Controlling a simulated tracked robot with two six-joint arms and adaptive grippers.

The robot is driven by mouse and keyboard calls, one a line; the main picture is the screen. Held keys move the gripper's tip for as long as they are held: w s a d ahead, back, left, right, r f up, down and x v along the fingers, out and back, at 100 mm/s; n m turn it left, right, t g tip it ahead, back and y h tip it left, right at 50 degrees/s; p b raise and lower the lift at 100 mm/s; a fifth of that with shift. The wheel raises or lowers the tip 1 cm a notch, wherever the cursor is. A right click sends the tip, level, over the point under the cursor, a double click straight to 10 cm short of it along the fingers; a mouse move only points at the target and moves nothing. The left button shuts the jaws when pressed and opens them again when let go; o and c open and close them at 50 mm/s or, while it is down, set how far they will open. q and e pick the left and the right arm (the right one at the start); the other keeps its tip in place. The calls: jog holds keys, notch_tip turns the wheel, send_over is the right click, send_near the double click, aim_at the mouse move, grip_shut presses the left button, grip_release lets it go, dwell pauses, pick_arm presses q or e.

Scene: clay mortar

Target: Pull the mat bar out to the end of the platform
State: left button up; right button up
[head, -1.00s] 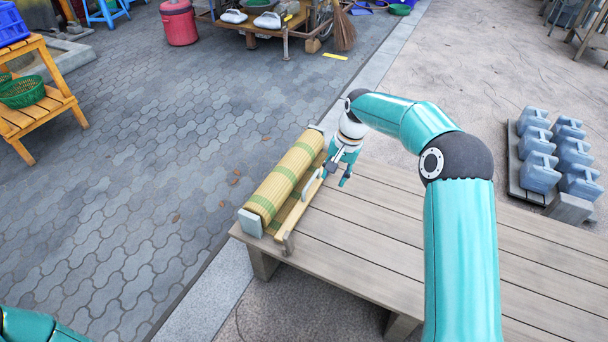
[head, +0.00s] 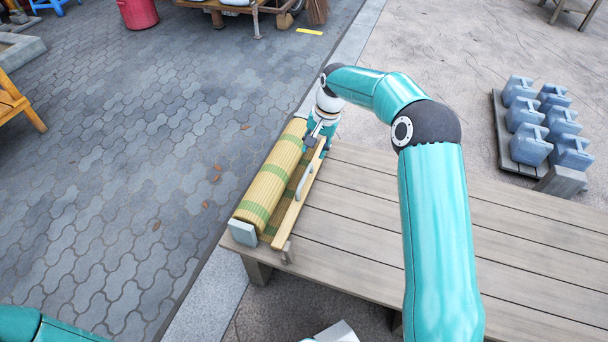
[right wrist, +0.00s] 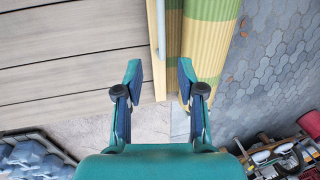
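The mat bar (head: 292,215) is a pale wooden strip with a light grey handle (head: 304,182). It lies along the rolled yellow-green mat (head: 268,185) at the left end of the plank platform (head: 400,215). My right gripper (head: 318,133) is over the bar's far end, beyond the handle. In the right wrist view my right gripper (right wrist: 160,72) is open and empty. The bar (right wrist: 152,20) and handle (right wrist: 161,28) show between its fingers in the picture, and the mat (right wrist: 205,45) is at right. Contact cannot be told. My left gripper is out of view.
Blue-grey jugs (head: 540,120) stand on a low rack at the right. A small post (head: 288,252) stands by the bar's near end. A cart (head: 245,10) is at the back. The platform's planks right of the bar are clear.

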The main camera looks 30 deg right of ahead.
aim_at(305, 176)
jog(key=f+b, duration=0.1)
jog(key=f, duration=0.3)
jog(key=w+a+f+b, duration=0.1)
jog(key=f, duration=0.3)
jog(key=w+a+f+b, duration=0.1)
jog(key=f+b, duration=0.1)
jog(key=f, duration=0.2)
jog(key=shift+f, duration=0.15)
grip_shut()
